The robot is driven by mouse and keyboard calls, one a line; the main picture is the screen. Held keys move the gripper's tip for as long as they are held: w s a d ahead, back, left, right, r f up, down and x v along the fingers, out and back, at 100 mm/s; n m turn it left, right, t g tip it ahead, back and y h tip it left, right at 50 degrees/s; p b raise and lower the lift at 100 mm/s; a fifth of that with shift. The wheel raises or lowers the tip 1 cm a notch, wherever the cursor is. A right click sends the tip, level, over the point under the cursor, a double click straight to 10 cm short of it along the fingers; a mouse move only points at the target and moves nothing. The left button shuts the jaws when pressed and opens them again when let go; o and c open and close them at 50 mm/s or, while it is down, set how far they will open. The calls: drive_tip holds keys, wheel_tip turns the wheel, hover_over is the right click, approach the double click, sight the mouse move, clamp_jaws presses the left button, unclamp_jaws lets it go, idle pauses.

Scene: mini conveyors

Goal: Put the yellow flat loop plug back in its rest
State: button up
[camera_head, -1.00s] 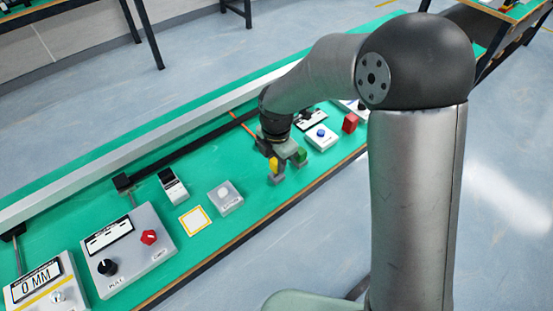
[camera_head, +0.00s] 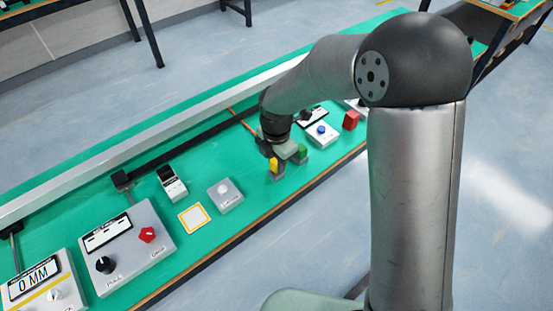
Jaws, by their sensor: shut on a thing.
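A small yellow piece (camera_head: 274,165), which I take for the yellow flat loop plug, shows at the left side of my gripper (camera_head: 283,160). My gripper points down over the green bench top and is shut on the yellow plug. A grey block (camera_head: 276,175) shows just under the yellow piece; I cannot tell whether the plug touches it or sits in it. A green piece (camera_head: 302,151) stands close to the right of my gripper. The fingertips are small, and my wrist hides part of the area behind them.
A white box with a blue button (camera_head: 322,132) and a red block (camera_head: 351,120) stand to the right. A grey box with a pale button (camera_head: 225,193), a yellow-framed square (camera_head: 194,218) and a panel with a red knob (camera_head: 147,235) lie to the left. The bench's front edge is close.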

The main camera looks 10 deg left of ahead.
drive_tip(key=shift+f+b, duration=0.3)
drive_tip(key=shift+f, duration=0.3)
drive_tip(key=o, duration=1.1)
drive_tip(key=shift+r, duration=0.15)
wheel_tip(320, 180, up, 17)
drive_tip(key=shift+r+p, duration=0.15)
drive_tip(key=shift+p, duration=0.25)
drive_tip(key=s+d+r+m+p, duration=0.1)
drive_tip(key=s+d+m, duration=0.2)
drive_tip(key=d+m, duration=0.35)
drive_tip(key=s+d+r+m+p, duration=0.1)
drive_tip(key=s+d+m, duration=0.2)
drive_tip(key=d+m, duration=0.4)
drive_tip(key=s+d+f+m, duration=0.1)
drive_tip(key=s+d+m, duration=0.3)
drive_tip(key=s+d+m+p, duration=0.1)
drive_tip(key=s+d+m, duration=0.3)
drive_tip(key=m, duration=0.1)
drive_tip(key=s+d+f+m, duration=0.1)
drive_tip(key=s+d+m, duration=0.2)
drive_tip(key=d+m, duration=0.1)
drive_tip(key=shift+s+d+f+m, duration=0.1)
drive_tip(key=shift+s+f+m, duration=0.3)
drive_tip(key=shift+m, duration=0.35)
